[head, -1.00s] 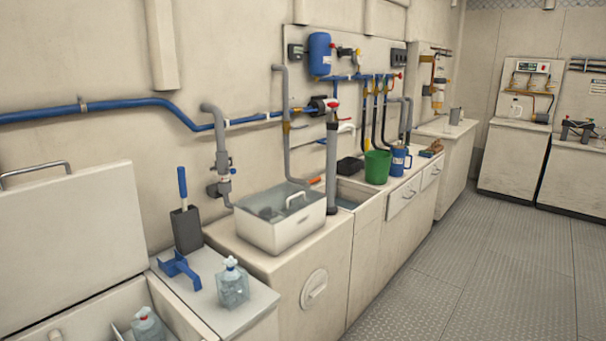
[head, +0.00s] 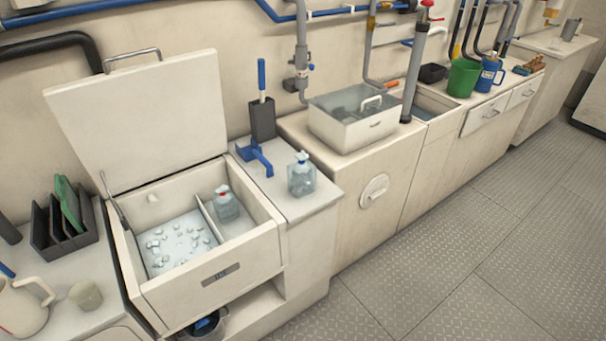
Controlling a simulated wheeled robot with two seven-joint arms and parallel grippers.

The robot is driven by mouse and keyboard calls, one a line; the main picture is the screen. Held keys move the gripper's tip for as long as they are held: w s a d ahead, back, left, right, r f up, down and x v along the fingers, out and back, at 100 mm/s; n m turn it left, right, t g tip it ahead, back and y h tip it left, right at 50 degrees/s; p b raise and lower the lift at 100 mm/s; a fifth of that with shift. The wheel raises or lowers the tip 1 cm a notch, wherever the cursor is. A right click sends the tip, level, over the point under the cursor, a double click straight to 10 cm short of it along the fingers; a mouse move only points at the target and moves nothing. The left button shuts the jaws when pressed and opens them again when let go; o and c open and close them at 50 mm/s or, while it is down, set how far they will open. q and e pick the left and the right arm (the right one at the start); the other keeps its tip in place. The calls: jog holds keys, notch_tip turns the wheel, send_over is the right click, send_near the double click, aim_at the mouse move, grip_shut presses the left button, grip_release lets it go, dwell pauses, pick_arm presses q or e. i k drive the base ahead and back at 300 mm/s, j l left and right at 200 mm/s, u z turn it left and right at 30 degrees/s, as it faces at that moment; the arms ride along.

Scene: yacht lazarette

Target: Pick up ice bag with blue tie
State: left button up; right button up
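A clear ice bag with a bluish tie (head: 301,178) stands upright on the white counter just right of the open ice chest. A second clear bag with a red tie (head: 227,206) stands inside the ice chest (head: 240,258), in its right compartment. The left compartment holds loose ice cubes (head: 178,243). The chest's lid (head: 145,115) is raised. Neither of my grippers is in view.
A pitcher (head: 22,305) and cup (head: 86,295) are at left. The floor (head: 440,265) in front is clear.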

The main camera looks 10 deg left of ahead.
aim_at(302, 173)
jog(key=i+l+u, duration=0.2)
jog(key=u, duration=0.25)
jog(key=i+l+u, duration=0.2)
jog(key=l+u, duration=0.25)
jog(key=j, duration=0.1)
